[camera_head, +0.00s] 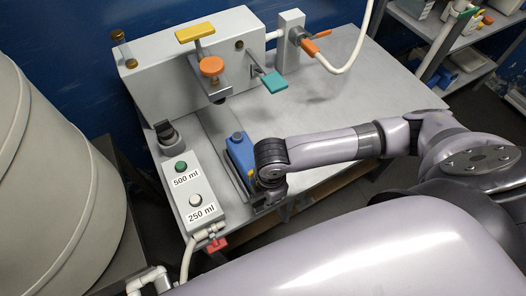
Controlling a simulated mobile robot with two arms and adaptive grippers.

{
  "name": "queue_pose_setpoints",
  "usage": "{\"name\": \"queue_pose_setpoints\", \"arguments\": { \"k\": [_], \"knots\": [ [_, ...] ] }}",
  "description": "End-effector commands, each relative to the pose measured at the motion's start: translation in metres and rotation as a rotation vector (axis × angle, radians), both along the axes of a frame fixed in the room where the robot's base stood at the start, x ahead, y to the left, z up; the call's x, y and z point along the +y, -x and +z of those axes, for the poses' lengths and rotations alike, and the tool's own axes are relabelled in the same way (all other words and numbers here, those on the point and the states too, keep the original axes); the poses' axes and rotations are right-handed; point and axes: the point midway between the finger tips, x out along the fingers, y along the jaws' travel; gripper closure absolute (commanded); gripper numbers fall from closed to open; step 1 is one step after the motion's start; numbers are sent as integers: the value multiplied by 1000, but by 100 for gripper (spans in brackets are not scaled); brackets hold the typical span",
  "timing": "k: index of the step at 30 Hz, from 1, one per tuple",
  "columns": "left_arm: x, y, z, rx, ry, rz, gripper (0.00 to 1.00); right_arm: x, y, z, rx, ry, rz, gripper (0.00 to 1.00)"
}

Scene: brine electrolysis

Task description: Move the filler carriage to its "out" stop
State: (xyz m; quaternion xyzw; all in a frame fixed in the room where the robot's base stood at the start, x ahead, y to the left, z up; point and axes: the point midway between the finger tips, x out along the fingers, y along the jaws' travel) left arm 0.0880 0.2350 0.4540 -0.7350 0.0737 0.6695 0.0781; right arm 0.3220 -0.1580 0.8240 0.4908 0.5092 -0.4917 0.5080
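The filler (185,80) is a grey box-shaped machine at the back of the table, with a yellow handle, an orange knob and a teal lever. A blue block (240,152), which looks like the filler carriage or part of it, sits on a narrow track in front of the machine, right of the button box. My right arm reaches in from the right, and its dark wrist and gripper (268,196) are at the block's near right side. The fingers are largely hidden, so I cannot tell whether they touch the block. My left gripper is not in view.
A grey button box (191,190) labelled 500 ml and 250 ml stands left of the track. A red valve handle (216,246) is below it. A large pale tank (50,170) fills the left. The table's right part (385,85) is clear; shelves stand beyond.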

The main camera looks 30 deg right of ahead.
Motion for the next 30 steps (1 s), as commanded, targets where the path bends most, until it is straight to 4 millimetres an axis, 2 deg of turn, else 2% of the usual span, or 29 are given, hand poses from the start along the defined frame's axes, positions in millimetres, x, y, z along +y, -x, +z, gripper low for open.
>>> {"name": "queue_pose_setpoints", "arguments": {
  "k": [14, 15, 23, 30],
  "knots": [
    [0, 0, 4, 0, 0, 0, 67, 0, 8, 0, 3, 0, 1, 100],
    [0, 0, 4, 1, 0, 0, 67, 0, 8, 0, 4, 0, 1, 89],
    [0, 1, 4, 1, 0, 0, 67, 0, 7, -1, 3, 0, 1, 72],
    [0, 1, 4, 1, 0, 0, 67, 0, 6, 0, 0, 0, 0, 70]
  ]
}}
